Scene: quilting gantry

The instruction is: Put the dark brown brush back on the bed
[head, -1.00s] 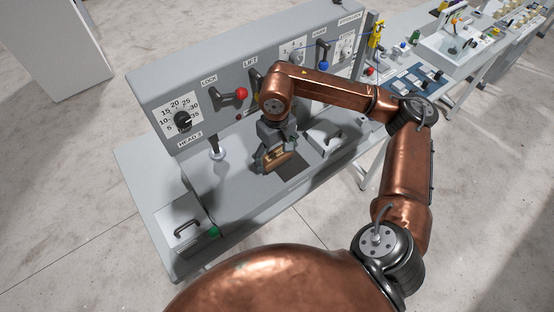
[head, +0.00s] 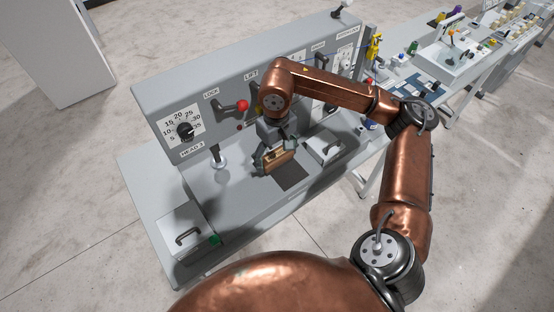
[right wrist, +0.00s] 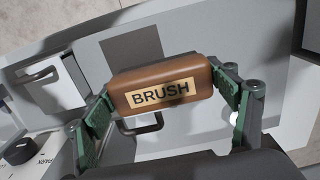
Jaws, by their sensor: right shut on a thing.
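The dark brown brush (right wrist: 160,82) has a tan label reading BRUSH and sits between the green-padded fingers of my right gripper in the right wrist view. In the head view the brush (head: 280,160) is beside a dark grey rectangle on the bed. My right gripper (head: 272,158) is shut on the brush, pointing down over the bed (head: 235,192). Whether the brush touches the bed is hard to tell. My left gripper is not in view.
A panel with a dial (head: 184,130), a red-knobbed lever (head: 242,105) and other controls stands behind the bed. A grey box with a handle (head: 323,147) is right of the brush; another lidded box with a handle (head: 187,228) is at the left front.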

